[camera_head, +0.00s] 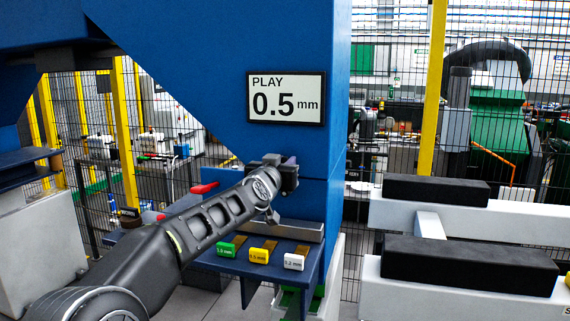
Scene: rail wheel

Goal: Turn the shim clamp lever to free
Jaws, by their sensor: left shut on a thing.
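My left arm reaches in from the lower left, and its gripper (287,174) is at the front of the blue column, below the display. The gripper is shut on a small part there, which looks like the shim clamp lever (291,160); only a bit of purplish surface shows by the fingertips. The fingers hide the rest, so I cannot tell the lever's angle. Below the gripper, a blue shelf (254,271) carries shim tags: green (226,249), yellow (260,256) and white (294,262). My right gripper is not in view.
The display (286,98) on the blue column (335,60) reads PLAY 0.5 mm. A red piece (203,188) sits left of my gripper. Black pads (468,265) on pale beams stand at the right. A mesh fence with yellow posts (432,90) is behind.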

